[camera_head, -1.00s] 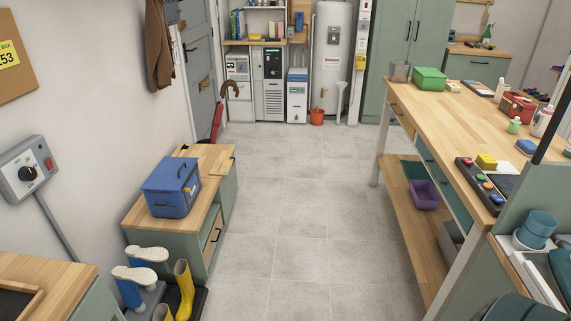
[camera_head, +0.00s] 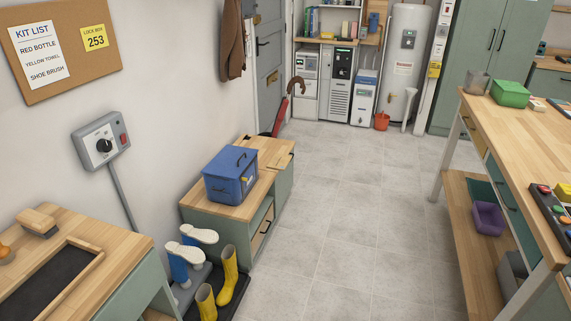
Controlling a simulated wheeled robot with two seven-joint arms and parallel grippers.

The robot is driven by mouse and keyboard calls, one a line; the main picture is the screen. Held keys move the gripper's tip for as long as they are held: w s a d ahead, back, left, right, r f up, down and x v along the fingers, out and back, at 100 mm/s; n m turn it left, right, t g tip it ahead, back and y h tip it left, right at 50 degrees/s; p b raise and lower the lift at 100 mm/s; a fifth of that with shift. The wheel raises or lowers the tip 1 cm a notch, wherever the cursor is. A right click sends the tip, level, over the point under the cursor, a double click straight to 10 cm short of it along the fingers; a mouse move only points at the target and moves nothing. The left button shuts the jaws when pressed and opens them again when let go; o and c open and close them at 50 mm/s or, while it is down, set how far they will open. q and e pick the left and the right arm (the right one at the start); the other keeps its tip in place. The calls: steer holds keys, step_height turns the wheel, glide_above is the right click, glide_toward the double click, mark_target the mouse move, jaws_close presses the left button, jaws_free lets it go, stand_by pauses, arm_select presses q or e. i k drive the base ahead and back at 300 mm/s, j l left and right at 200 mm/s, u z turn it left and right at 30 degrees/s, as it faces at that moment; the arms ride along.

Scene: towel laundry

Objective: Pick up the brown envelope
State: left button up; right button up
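I see no brown envelope in the head view. A brown slot-like plate shows on the grey door (camera_head: 268,60), too small to tell more. Neither of my grippers is in view.
A low wooden cabinet (camera_head: 222,207) with a blue box (camera_head: 231,176) stands along the left wall. Yellow boots (camera_head: 229,268) stand before it. A counter (camera_head: 115,244) is at near left, a long workbench (camera_head: 507,133) at right. The grey tiled floor (camera_head: 345,210) between is clear.

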mark_target(280, 162)
steer(key=i+l+u, duration=0.15)
steer(key=i+l, duration=0.25)
steer(key=i, duration=0.25)
steer(key=i+l+u, duration=0.2)
steer(key=i+l, duration=0.3)
steer(key=i+l+u, duration=0.15)
steer(key=i+l, duration=0.4)
steer(key=i, duration=0.15)
steer(key=i+l+u, duration=0.2)
steer(key=i+l, duration=0.3)
steer(key=l, duration=0.15)
steer(key=i+l+u, duration=0.15)
steer(key=i+l, duration=0.35)
steer(key=l, duration=0.25)
